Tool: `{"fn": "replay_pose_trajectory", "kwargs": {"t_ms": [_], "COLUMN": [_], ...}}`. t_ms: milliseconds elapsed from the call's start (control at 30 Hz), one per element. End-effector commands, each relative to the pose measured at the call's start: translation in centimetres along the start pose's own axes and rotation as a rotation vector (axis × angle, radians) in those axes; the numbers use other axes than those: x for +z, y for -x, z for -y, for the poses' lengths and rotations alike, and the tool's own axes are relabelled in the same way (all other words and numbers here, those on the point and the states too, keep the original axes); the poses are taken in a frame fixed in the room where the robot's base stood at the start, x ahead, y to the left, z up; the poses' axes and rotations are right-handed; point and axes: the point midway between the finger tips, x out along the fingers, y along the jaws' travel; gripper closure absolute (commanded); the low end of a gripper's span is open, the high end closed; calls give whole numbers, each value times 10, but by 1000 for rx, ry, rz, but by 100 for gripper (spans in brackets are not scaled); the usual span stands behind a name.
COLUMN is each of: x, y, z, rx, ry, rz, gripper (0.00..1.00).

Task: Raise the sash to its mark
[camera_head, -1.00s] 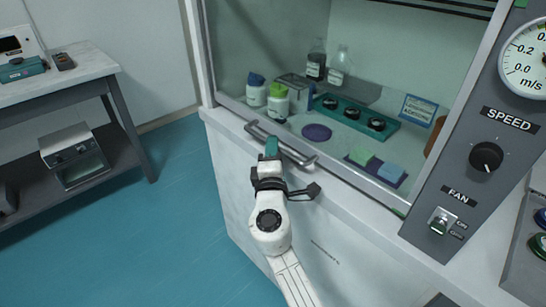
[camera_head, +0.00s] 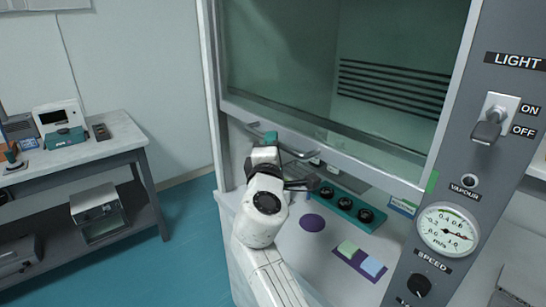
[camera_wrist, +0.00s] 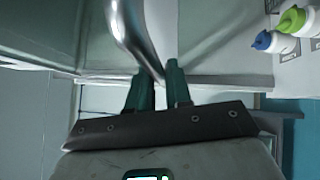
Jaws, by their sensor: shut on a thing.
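The fume hood's glass sash (camera_head: 340,60) is partly raised, with its pale bottom rail (camera_head: 330,138) above the open work area. A metal bar handle (camera_head: 300,153) sits along the rail's front. My gripper (camera_head: 268,140) is shut on this handle near its left part. In the wrist view the handle (camera_wrist: 133,38) runs down between my two green fingers (camera_wrist: 158,88). A green mark (camera_head: 432,181) is on the right frame edge, and the rail's right end is close beside it. I cannot tell if they are exactly level.
Inside the hood are a teal rack (camera_head: 347,206) with black-topped items, a purple disc (camera_head: 312,222), and green and blue blocks on a purple mat (camera_head: 345,263). The control panel (camera_head: 470,130) stands at the right, a side bench (camera_head: 75,156) at the left.

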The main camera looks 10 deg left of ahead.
Motion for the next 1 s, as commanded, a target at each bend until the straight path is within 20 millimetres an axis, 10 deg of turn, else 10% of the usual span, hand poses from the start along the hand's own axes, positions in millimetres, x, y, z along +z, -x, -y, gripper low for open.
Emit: {"fn": "replay_pose_trajectory", "kwargs": {"t_ms": [300,867,900,1000], "x": [8,9,9,9], "y": [-8,-9,-9,-9], "z": [-61,-70,-70,-69], "rx": [4,3,3,2], "ry": [0,0,0,0], "rz": [-1,-1,-1,-1], "gripper": [100,100,80,75]}}
